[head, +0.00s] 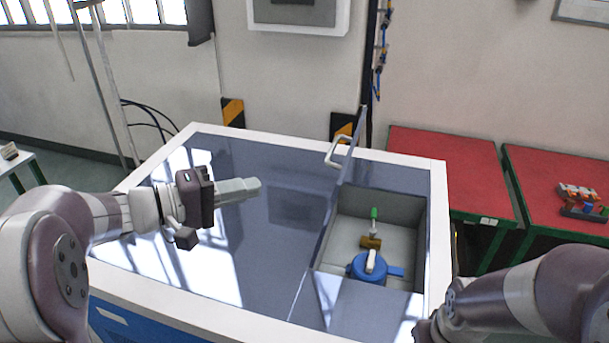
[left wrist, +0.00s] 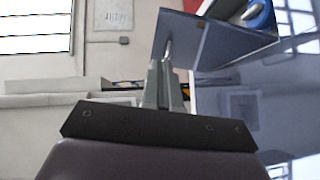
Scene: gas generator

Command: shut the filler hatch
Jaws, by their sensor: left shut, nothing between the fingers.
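The filler hatch (head: 354,143) stands open, its thin lid raised nearly upright and seen almost edge-on, with a pale handle (head: 337,153) on its left side. Below it the filler recess (head: 405,215) is uncovered, with a blue cap (head: 368,268) and a green-tipped valve (head: 374,215) inside. My left gripper (head: 258,187) is shut and empty above the generator top, left of the lid and apart from it. In the left wrist view the shut fingers (left wrist: 163,82) point towards the lid (left wrist: 208,42) and handle (left wrist: 167,48). My right arm shows at lower right; its fingers are out of frame.
The glossy generator top (head: 230,250) has a white rim and is clear left of the recess. Red-topped tables (head: 450,170) stand behind at the right. A wall with hanging cables (head: 381,45) is behind the generator.

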